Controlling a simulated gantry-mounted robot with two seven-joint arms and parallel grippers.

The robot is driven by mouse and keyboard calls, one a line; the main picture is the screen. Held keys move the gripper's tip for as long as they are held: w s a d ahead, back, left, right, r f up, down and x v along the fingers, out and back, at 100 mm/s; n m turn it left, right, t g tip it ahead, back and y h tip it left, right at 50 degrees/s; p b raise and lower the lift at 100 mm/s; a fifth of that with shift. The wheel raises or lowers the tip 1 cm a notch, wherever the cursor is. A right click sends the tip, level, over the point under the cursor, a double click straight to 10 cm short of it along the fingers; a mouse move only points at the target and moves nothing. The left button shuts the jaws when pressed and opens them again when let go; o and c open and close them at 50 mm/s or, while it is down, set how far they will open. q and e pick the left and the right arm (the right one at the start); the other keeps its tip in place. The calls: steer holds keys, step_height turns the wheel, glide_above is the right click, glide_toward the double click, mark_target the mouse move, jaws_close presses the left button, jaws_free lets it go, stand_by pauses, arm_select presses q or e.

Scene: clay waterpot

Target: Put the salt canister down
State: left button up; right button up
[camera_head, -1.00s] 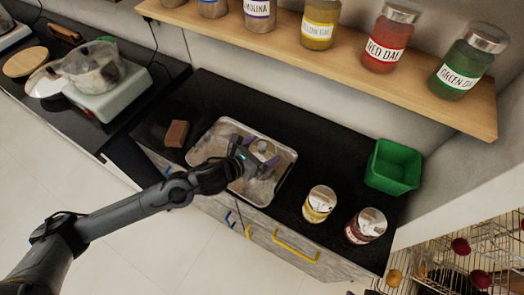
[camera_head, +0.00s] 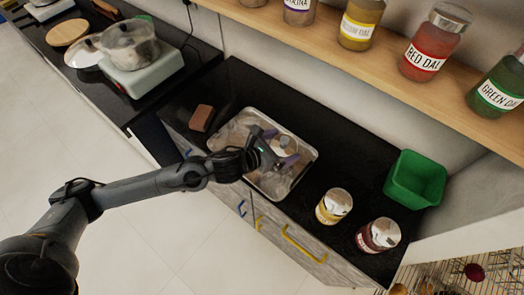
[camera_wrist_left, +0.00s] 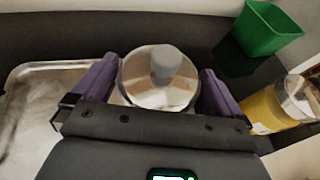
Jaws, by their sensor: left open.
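The salt canister (camera_head: 284,144), a round container with a shiny lid, stands in the metal tray (camera_head: 309,157) on the black counter. No label on it is readable. In the left wrist view the canister (camera_wrist_left: 150,96) shows from above, with a grey knob-like part on its lid. My left gripper (camera_head: 279,149) is at the canister over the tray. Its purple fingers (camera_wrist_left: 158,78) are open, one on each side of the canister, with a small gap visible at the right. The gripper body hides the canister's near lower part. My right gripper is not in view.
A yellow jar (camera_head: 334,206) and a dark red jar (camera_head: 378,235) stand right of the tray. A green bin (camera_head: 415,179) is at the back right. A brown block (camera_head: 201,118) lies left of the tray. A wooden shelf (camera_head: 400,75) with labelled jars runs above the counter.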

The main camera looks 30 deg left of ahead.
arm_select(q)
steer(key=shift+v, duration=5.4)
steer(key=s+f+m+g+y, duration=0.2)
steer(key=s+f+m+g, duration=0.2)
steer(key=m, duration=1.2)
steer(key=s+a+f+m+g+y, duration=0.1)
steer(key=s+f+m+g+y, duration=0.2)
steer(key=s+f+m, duration=0.5)
steer(key=s+m+g, duration=0.1)
steer(key=s+m, duration=0.4)
steer(key=m, duration=0.4)
steer(key=shift+a+f+g, duration=0.2)
steer(key=shift+f+g, duration=0.05)
steer(key=shift+g, duration=0.15)
steer(key=shift+s, duration=0.1)
